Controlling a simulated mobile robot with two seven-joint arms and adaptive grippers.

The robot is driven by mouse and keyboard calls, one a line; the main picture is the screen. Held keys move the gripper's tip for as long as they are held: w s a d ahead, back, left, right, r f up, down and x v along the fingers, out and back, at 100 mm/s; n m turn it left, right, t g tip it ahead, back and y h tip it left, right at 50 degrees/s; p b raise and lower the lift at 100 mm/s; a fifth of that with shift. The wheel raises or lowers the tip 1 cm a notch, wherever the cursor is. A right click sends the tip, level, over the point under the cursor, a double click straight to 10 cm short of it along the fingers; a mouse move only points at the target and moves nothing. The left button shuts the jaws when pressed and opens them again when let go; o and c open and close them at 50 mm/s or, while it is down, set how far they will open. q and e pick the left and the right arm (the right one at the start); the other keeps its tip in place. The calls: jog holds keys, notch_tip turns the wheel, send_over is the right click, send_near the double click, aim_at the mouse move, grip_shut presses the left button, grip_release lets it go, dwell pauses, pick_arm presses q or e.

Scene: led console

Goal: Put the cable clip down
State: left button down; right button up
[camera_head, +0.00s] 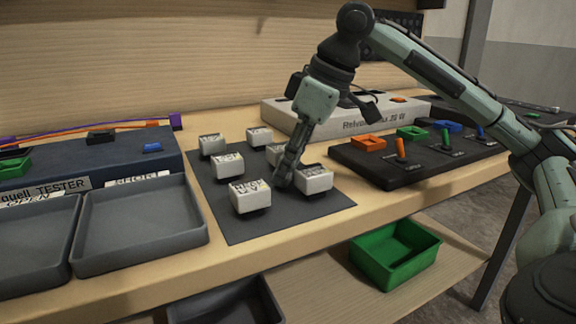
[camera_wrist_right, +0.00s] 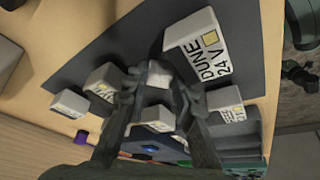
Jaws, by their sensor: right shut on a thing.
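My right gripper (camera_head: 281,181) points down over the dark mat, low among the white blocks. In the right wrist view its fingers (camera_wrist_right: 160,90) are closed together on a small thing, which I take to be the cable clip. The fingers hide most of it, and its shape is not clear. I cannot tell whether it touches the mat. One white block (camera_head: 313,181) is close to the right of the fingertips, and another (camera_head: 250,196) is to the front left. My left gripper is not in view.
The dark mat (camera_head: 232,232) carries several labelled white blocks, with bare mat along its front. Two grey trays (camera_head: 142,260) stand left, before a blue tester (camera_head: 100,165). A black switch panel (camera_head: 385,175) is right. A green bin (camera_head: 395,252) sits on the lower shelf.

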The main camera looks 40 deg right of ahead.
jog(key=o, duration=0.5)
jog(key=shift+f, duration=0.15)
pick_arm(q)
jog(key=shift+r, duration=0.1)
